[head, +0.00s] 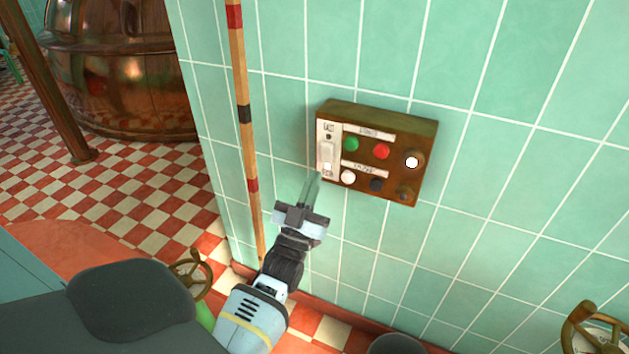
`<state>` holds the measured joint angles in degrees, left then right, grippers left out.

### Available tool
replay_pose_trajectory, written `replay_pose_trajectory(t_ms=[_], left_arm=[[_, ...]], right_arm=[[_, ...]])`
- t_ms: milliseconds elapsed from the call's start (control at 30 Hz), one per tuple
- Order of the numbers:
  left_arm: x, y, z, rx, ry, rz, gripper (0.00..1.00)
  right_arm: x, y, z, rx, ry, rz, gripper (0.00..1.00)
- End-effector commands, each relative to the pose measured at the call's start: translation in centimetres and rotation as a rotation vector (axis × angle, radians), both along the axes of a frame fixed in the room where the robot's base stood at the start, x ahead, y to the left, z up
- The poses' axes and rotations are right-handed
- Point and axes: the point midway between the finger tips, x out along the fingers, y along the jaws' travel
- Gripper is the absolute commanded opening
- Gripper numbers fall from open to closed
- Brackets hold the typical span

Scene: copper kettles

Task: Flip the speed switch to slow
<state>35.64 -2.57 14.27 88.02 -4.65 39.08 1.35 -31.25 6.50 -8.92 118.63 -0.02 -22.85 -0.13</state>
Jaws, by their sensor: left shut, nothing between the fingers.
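A brown control box (372,112) is mounted on the green tiled wall. A white speed switch (328,152) sits on a pale plate at the box's left side, with small labels above and below it that are too small to read surely. My left gripper (313,180) is shut and empty. Its fingertips are just below and left of the switch plate, near the box's lower left corner; I cannot tell whether they touch it. My right gripper is not in view.
The box also carries a green button (351,144), a red button (381,151), a white button (348,177), dark knobs and a lit lamp (412,162). A striped pole (243,112) stands left of the box. A copper kettle (125,75) stands at upper left. Brass handwheels (190,272) are low down.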

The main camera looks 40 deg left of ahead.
Motion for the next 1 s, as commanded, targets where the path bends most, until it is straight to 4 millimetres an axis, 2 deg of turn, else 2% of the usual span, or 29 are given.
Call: replay_pose_trajectory(t_ms=[33,100,233,500,700,1000], left_arm=[[-0.1,0.0,-0.2,0.000,0.001,-0.001,0.00],[-1.2,-0.3,-1.9,-0.001,0.005,-0.001,0.00],[-2.8,-0.7,-4.2,0.000,0.006,-0.002,0.00],[-5.3,-1.2,-7.3,0.000,0.002,-0.001,0.00],[-5.9,-1.4,-8.0,0.001,-0.001,-0.001,0.00],[-5.9,-1.4,-8.0,0.001,-0.001,-0.001,0.00]], right_arm=[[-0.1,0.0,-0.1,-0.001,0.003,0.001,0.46],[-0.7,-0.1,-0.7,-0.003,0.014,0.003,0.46],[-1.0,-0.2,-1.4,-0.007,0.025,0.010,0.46],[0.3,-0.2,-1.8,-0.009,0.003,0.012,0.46],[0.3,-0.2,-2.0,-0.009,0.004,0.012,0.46],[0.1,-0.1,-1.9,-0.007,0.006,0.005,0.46]])
